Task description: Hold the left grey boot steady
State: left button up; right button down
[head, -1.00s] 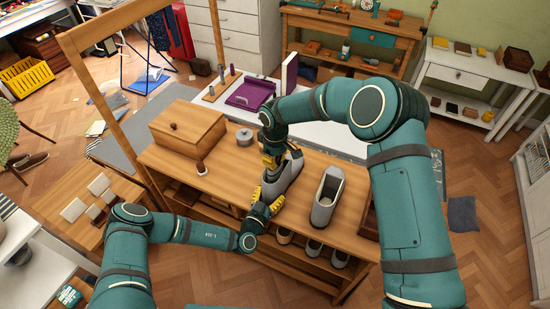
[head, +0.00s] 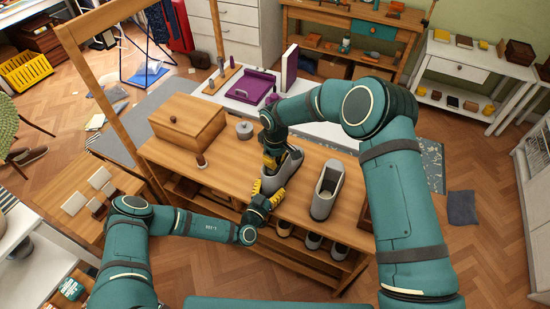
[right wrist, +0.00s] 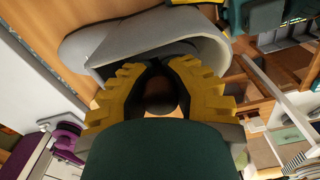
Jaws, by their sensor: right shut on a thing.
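In the right wrist view the boot's grey opening (right wrist: 145,50) lies just beyond the yellow fingers (right wrist: 160,90). The exact contact there is partly hidden. A second grey boot (head: 322,206) stands to the right, apart from the grippers.
A wooden box (head: 188,122), a small grey pot (head: 244,130) and a small brown item (head: 201,161) stand on the bench's left part. More shoes (head: 313,240) sit on the shelf below. A purple tray (head: 252,84) lies on a white surface behind.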

jog(key=c, duration=0.9)
grip_release()
jog(key=shift+c, duration=0.2)
notch_tip(320, 180, up, 21)
jog(key=d+f+m, duration=0.2)
jog(key=d, duration=0.6)
jog(key=d+f+m, duration=0.2)
jog(key=d, duration=0.6)
jog(key=s+d+f+m, duration=0.4)
jog(key=s+d, duration=0.4)
jog(key=d, duration=0.2)
jog(key=shift+s+f, duration=0.15)
jog(key=shift+s, duration=0.2)
